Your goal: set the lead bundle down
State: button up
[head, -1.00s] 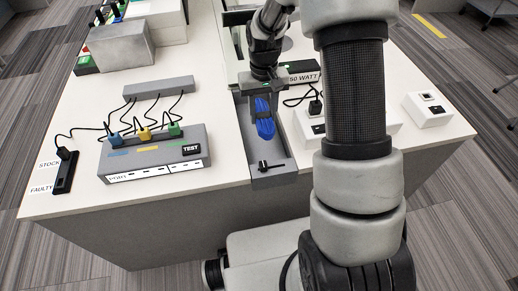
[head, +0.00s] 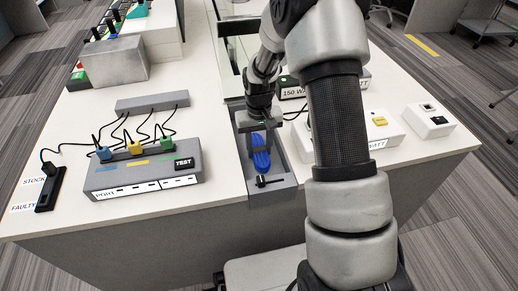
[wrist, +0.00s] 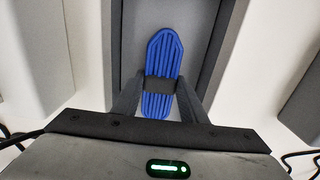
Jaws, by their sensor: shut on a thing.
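The lead bundle is a blue, ribbed, elongated bundle (head: 261,156) with a dark band around its middle. It also shows in the wrist view (wrist: 164,52), where my gripper's two fingers (wrist: 160,92) stand on either side of the band. My gripper (head: 260,142) is shut on the bundle and points down over the narrow grey tray (head: 273,198). The bundle is within the tray's outline, between its side walls. I cannot tell whether it touches the tray floor.
A black T-shaped piece (head: 268,181) is at the tray's front end. A grey test box (head: 140,177) with coloured plugs stands to the left. A white box with a yellow plug (head: 378,122) and a smaller white box (head: 430,120) are to the right. Bare white tabletop lies left of the tray.

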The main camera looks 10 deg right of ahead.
jog(key=shift+r, duration=0.1)
jog(key=o, duration=1.1)
